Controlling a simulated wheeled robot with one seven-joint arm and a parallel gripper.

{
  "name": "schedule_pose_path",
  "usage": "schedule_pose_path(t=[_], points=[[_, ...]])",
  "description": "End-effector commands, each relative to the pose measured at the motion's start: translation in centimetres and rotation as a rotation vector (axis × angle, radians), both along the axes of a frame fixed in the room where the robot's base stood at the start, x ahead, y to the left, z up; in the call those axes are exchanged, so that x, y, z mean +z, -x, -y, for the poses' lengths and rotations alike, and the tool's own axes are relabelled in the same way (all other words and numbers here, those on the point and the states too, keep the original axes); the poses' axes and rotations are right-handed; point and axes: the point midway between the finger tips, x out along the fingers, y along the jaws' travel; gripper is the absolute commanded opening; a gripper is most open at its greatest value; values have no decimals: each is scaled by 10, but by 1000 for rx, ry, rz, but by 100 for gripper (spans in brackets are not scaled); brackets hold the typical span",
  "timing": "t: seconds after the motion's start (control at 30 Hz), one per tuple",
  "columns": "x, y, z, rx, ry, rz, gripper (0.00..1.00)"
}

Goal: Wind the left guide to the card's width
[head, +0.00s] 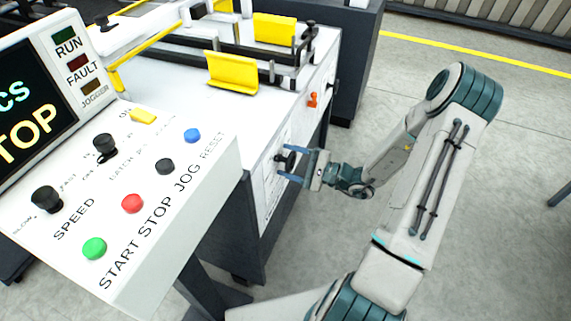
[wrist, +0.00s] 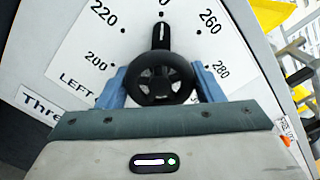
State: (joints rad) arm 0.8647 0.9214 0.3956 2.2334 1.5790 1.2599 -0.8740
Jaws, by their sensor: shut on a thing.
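The left guide's black handwheel (wrist: 160,82) sits in front of a white dial plate marked LEFT. The dial (wrist: 107,55) shows the numbers 200, 220, 260 and 280. The black pointer on the wheel points straight up in the wrist view, between 220 and 260, and hides part of the number there. My gripper (wrist: 160,88) is shut on the handwheel, with one blue finger on each side of its rim. In the head view my gripper (head: 291,166) reaches the same black handwheel (head: 284,159) on the machine's side panel.
Yellow guides (head: 232,72) stand on the machine bed above the panel. An orange knob (head: 312,99) is on the same side, further back. The control panel (head: 190,180) with coloured buttons stands at the left. The floor right of the machine is clear around my arm.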

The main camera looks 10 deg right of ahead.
Motion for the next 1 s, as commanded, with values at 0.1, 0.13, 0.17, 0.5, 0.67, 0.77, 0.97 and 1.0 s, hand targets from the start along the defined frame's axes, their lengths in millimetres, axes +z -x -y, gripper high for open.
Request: schedule_pose_path(t=[0.1, 0.13, 0.17, 0.5, 0.67, 0.77, 0.97, 1.0], points=[[-3, -1, 7, -18, 15, 10, 38], [-2, -1, 7, -18, 17, 11, 38], [-2, -1, 7, -18, 18, 13, 38], [-2, -1, 7, -17, 18, 14, 38], [-2, -1, 5, -13, 18, 14, 82], [-1, -1, 1, -3, 16, 15, 82], [-1, 2, 0, 6, 15, 15, 82], [-1, 4, 3, 5, 16, 16, 82]])
